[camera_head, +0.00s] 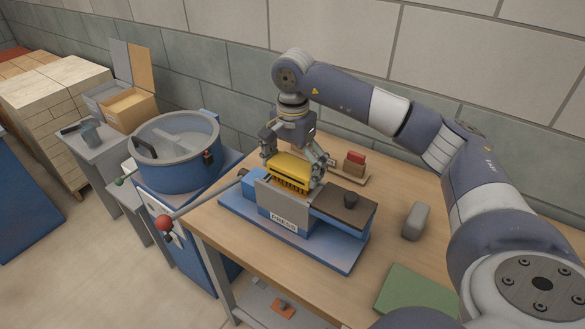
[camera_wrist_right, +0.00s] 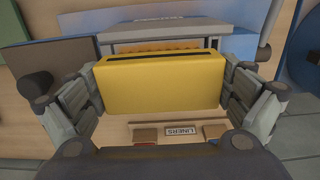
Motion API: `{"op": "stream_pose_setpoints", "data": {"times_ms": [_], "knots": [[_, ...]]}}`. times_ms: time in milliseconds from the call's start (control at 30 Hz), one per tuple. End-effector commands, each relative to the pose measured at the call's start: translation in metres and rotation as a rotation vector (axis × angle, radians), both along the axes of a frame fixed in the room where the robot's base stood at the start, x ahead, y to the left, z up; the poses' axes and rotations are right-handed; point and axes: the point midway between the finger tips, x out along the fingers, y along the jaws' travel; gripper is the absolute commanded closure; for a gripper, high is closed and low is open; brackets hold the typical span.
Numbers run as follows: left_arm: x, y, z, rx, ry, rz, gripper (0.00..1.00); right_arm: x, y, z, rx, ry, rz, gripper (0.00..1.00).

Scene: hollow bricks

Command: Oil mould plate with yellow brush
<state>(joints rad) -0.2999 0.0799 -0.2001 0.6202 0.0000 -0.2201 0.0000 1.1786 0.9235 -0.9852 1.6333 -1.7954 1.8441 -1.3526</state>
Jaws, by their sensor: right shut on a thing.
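The yellow brush (camera_head: 291,169) is in my right gripper (camera_head: 297,160), which is shut on its two ends. In the right wrist view the brush (camera_wrist_right: 188,83) lies level between the fingers of the gripper (camera_wrist_right: 185,88). Its orange bristles (camera_head: 290,185) point down over the opening of the press (camera_head: 283,215), behind the grey front plate marked PRESS. The mould plate itself is hidden under the brush, so I cannot tell whether the bristles touch it. My left gripper does not show.
A brown-topped block with a dark knob (camera_head: 351,200) sits at the press's right. A red-knobbed lever (camera_head: 165,223) sticks out left. Behind stands a liners holder (camera_head: 354,164). A grey block (camera_head: 416,220) and green mat (camera_head: 414,292) lie right. A blue mixer drum (camera_head: 178,160) stands left.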

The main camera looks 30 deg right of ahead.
Motion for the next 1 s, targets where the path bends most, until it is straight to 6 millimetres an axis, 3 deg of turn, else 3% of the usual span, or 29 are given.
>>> {"op": "stream_pose_setpoints", "data": {"times_ms": [733,1000], "knots": [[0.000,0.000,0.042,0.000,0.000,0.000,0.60,0.001,0.000,0.065,0.001,-0.002,0.000,0.24],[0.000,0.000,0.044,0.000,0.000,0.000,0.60,0.000,0.000,0.069,0.000,-0.001,0.000,0.24]]}}
